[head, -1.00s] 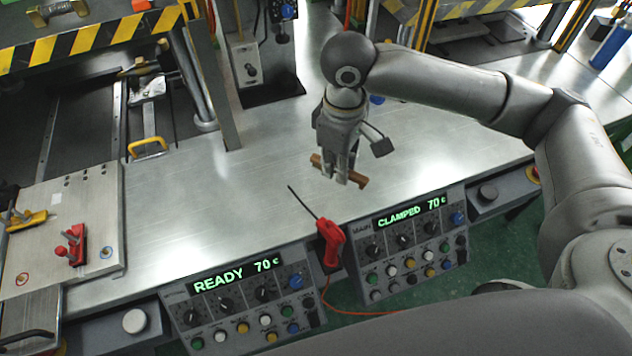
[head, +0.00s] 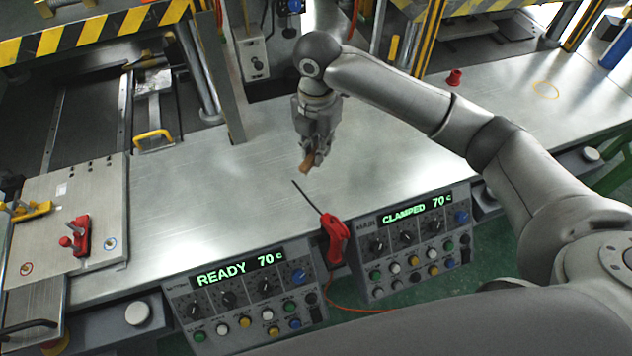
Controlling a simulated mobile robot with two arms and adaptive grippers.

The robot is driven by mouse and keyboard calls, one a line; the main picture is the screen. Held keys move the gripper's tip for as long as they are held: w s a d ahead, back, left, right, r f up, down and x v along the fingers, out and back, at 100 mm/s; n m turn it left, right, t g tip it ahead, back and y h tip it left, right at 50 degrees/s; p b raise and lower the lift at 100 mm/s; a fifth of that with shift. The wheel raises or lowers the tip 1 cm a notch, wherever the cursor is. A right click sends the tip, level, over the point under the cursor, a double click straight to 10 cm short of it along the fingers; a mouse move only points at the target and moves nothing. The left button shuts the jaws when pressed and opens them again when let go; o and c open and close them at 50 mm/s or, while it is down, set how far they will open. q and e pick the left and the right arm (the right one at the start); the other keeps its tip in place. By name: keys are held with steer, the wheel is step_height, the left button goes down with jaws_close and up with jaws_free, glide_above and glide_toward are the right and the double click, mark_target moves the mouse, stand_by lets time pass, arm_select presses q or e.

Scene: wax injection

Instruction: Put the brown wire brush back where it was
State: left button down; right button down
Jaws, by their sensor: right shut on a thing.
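The brown wire brush (head: 305,168) is in my right gripper (head: 312,157), above the metal bench top in the middle of the head view. The gripper points down and is shut on the brush. The brush's handle looks tilted and foreshortened; much of it is hidden by the fingers. My left gripper is not in view.
A red-handled tool (head: 334,238) with a thin dark rod stands at the bench's front edge, just below the brush. Control panels (head: 247,290) line the front. A red cup-like thing (head: 454,77) and a yellow ring outline (head: 545,90) are at right. The bench (head: 215,195) left of the gripper is clear.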

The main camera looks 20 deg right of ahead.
mark_target(316, 184)
steer(key=shift+w+f+n, duration=0.1)
steer(key=shift+f+n, duration=0.2)
steer(key=shift+n, duration=0.2)
step_height(316, 184, down, 10)
steer(key=shift+r+p, duration=0.15)
steer(key=shift+p, duration=0.8)
steer(key=shift+f, duration=0.25)
steer(key=c, duration=1.4)
jaws_free()
step_height(316, 184, up, 12)
steer(key=shift+r+b, duration=0.2)
steer(key=shift+b, duration=0.65)
